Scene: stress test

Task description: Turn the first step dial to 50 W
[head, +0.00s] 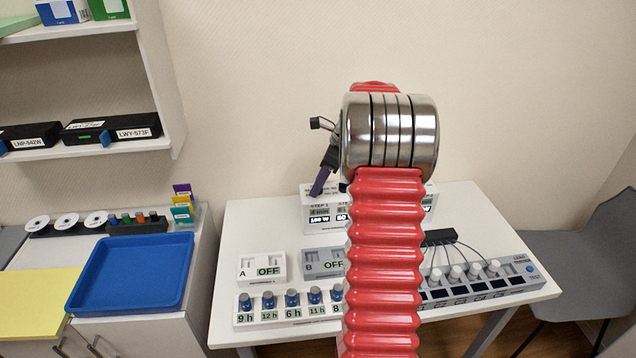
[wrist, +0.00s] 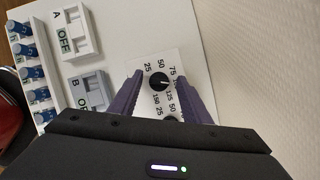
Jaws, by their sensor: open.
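The step control box (head: 309,197) stands at the back of the white table, partly hidden by my red arm. It has a "STEP 1" label and a small display that seems to read 100 W. A second knob (wrist: 170,119) is partly hidden by my gripper body.
Two switch boxes, A (head: 262,267) and B (head: 322,262), both show OFF. A row of blue-capped timers (head: 291,299) lies in front. A load tester (head: 497,284) with cables is at the right. A blue tray (head: 132,270) is on the left cabinet.

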